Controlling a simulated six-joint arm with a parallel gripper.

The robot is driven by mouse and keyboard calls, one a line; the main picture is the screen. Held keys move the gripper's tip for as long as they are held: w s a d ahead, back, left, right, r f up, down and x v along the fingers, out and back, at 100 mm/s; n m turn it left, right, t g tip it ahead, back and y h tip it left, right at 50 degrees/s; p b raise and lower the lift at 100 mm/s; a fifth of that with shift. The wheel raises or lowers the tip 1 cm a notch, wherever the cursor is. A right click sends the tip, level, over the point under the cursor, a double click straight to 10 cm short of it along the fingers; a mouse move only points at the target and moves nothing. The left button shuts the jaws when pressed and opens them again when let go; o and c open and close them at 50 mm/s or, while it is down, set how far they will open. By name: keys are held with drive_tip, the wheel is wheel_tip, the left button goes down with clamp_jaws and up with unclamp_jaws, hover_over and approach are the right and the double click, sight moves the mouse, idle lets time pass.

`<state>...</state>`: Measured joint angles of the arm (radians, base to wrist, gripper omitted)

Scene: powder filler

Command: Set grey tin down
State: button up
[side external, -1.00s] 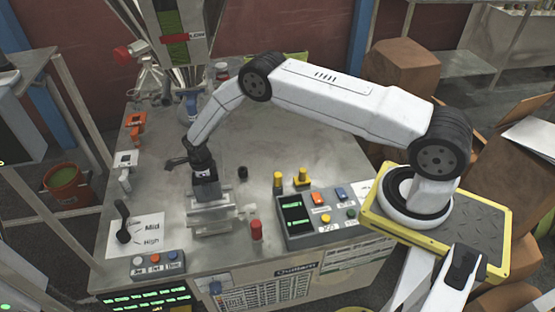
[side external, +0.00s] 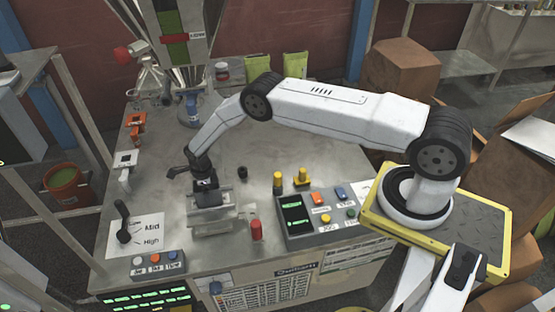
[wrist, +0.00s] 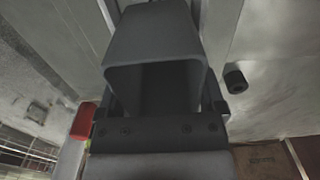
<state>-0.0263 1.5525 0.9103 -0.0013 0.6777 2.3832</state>
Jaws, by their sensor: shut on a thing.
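My gripper (side external: 207,187) is low over the front-left part of the metal bench and points down. It is shut on the grey tin, a dark grey, box-shaped tin (wrist: 155,45) that fills the space between the fingers in the wrist view. The tin's squarish open end faces the wrist camera. In the side view the gripper's dark end meets a silver-grey block (side external: 212,222) on the bench. The gripper hides part of that spot, and I cannot tell whether the tin's underside touches anything.
A red-capped container (side external: 257,230) and a small black knob (side external: 242,172) stand close on the right. A button panel (side external: 320,212) lies further right. A black-handled lever (side external: 122,222) is at the left. The bench (side external: 255,140) is clear behind the gripper.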

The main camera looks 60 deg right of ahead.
drive_tip(key=o, duration=1)
drive_tip(key=shift+r, duration=0.1)
drive_tip(key=shift+r, duration=6)
